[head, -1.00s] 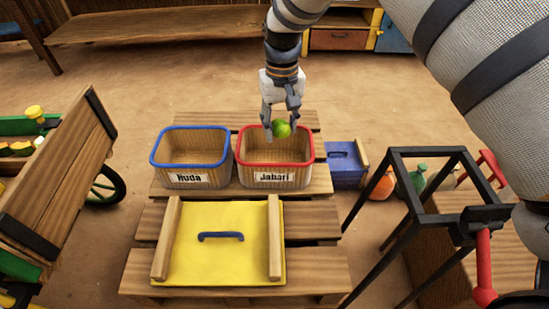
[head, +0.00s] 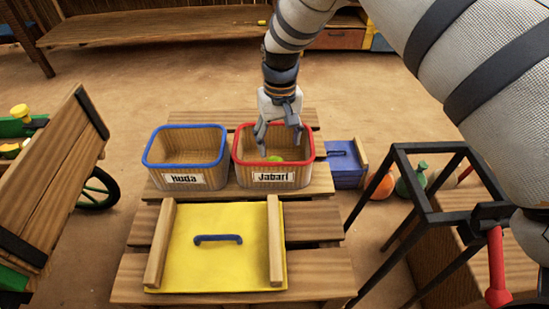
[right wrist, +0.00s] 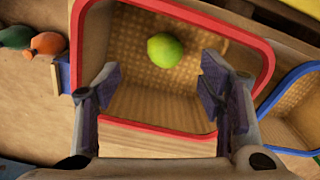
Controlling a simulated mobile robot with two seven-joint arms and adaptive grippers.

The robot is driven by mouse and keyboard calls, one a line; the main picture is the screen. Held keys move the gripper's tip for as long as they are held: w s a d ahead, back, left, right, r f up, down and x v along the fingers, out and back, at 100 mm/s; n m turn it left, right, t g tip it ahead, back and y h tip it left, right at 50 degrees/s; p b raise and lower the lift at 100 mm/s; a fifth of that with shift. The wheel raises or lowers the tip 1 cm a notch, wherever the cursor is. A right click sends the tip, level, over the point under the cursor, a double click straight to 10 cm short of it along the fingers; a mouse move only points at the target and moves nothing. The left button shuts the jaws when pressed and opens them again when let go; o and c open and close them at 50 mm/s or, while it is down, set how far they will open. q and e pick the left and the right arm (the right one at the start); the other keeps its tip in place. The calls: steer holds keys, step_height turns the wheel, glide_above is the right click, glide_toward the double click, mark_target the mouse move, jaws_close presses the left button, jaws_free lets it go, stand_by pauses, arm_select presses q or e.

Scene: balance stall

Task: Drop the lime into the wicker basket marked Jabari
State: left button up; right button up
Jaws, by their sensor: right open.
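The lime (head: 275,158) is inside the red-rimmed wicker basket (head: 274,187) marked Jabari; in the head view it is partly hidden by the gripper and the rim. In the right wrist view the lime (right wrist: 165,50) shows apart from the fingers, against the woven inside of the Jabari basket (right wrist: 262,60). My right gripper (head: 280,150) is open and empty, pointing down over and into the basket's opening. Its two fingers (right wrist: 163,90) stand wide apart in the right wrist view. My left gripper is not in view.
A blue-rimmed basket (head: 187,182) marked Huda stands just left of Jabari's on the wooden pallet. A yellow board (head: 220,265) with a blue handle lies in front. A blue box (head: 345,175), bottles and a black metal frame (head: 425,150) are at the right; a wooden cart (head: 60,170) is at the left.

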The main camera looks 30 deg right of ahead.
step_height(320, 180, up, 12)
stand_by(0.3)
steer(key=shift+f, duration=0.1)
